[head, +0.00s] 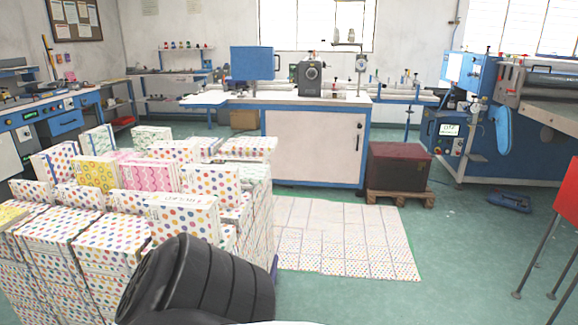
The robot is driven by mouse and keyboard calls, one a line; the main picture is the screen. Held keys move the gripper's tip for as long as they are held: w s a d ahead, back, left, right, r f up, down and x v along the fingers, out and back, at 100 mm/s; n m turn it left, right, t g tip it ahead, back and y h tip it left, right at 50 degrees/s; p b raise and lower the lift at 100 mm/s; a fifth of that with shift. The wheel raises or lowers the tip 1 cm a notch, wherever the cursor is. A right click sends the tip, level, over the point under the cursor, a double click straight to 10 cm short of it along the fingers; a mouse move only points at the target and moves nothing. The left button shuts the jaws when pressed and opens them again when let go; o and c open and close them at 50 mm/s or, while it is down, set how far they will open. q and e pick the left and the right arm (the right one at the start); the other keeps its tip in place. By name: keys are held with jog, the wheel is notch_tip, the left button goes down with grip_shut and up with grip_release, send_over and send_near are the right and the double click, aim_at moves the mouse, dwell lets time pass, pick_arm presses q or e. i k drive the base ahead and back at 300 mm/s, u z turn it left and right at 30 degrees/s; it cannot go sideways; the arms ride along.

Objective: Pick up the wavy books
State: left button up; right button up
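Pink books (150,177) with a wavy-looking pale pattern stand among other books on top of the large stack at the left. Yellow patterned books (96,175) stand just left of them. White books with coloured dots (184,217) stand in front and hide the lower part of the pink ones. The pattern is too small to make out fully. Neither of my grippers is in view.
Stacked dotted books (50,240) fill the left foreground; a dark ribbed shape covers part of their front. A flat layer of dotted books (345,235) lies on the green floor. A workbench (315,145) stands behind, with a dark box (398,168) on a pallet beside it. Floor at right is partly clear.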

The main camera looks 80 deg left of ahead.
aim_at(141, 175)
jog(key=u, duration=2.4)
